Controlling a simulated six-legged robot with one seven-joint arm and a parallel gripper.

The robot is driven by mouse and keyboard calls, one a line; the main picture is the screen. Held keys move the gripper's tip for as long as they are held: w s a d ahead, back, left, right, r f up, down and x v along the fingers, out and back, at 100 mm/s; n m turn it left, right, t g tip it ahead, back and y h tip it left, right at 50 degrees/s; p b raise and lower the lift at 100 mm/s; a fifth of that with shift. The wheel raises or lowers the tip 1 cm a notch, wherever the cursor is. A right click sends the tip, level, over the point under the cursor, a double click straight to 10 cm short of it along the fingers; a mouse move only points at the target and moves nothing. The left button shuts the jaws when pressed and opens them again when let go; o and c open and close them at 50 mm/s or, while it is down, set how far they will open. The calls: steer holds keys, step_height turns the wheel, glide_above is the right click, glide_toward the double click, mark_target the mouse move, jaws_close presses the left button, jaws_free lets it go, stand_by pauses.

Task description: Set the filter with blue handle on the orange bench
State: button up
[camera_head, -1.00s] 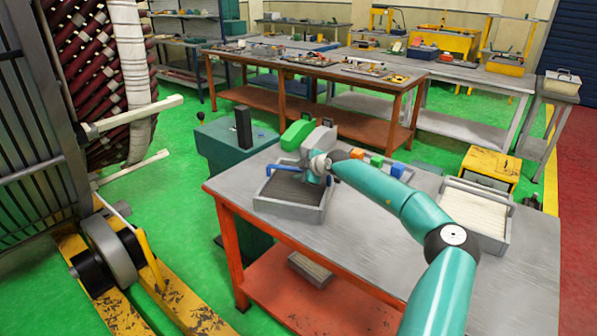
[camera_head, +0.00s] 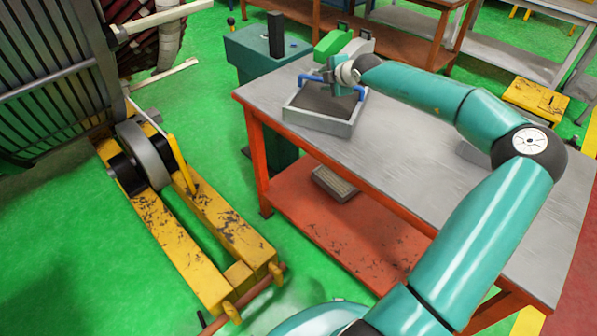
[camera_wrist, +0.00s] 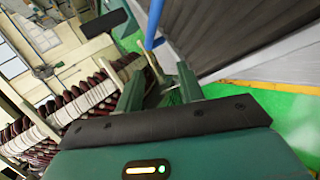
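The filter with blue handle (camera_head: 317,122) is a grey-framed tray with a dark face. It rests flat on the top of the orange bench (camera_head: 405,170), near the far left corner. Its blue handle (camera_head: 360,93) rises over the dark face and is partly hidden by my gripper (camera_head: 340,82). In the wrist view, my gripper's two fingers (camera_wrist: 160,80) stand apart. The blue handle (camera_wrist: 152,25) shows just beyond the gap between them, with the dark filter face (camera_wrist: 235,30) to the right. Any contact with the handle cannot be made out.
Green and grey handled items (camera_head: 340,45) stand behind the filter. A small grey block (camera_head: 335,184) lies on the bench's lower shelf. A yellow stand (camera_head: 185,245) and the stator rack (camera_head: 60,80) are on the left. Green floor (camera_head: 80,220) is open there. A yellow cart (camera_head: 535,98) stands at right.

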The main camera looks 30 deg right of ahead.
steer(key=w+a+r+n, duration=0.1)
steer(key=a+r+n, duration=0.1)
steer(key=a+n, duration=1.55)
steer(key=s+a+r+n+g+y, duration=0.1)
steer(key=s+a+n, duration=0.6)
steer(key=a+n, duration=0.25)
steer(key=s+a+r+n+g+y, duration=0.1)
steer(key=s+a+r+n+y, duration=0.1)
steer(key=s+a+n, duration=0.55)
steer(key=s+d+r+n+g+h, duration=0.1)
steer(key=s+d+n, duration=0.1)
steer(key=s+n, duration=0.8)
steer(key=s+d+r+n+g+h, duration=0.2)
steer(key=s+n, duration=0.8)
steer(key=s, duration=0.6)
steer(key=shift+s+d+g+h, duration=0.3)
steer(key=shift+s+d, duration=0.1)
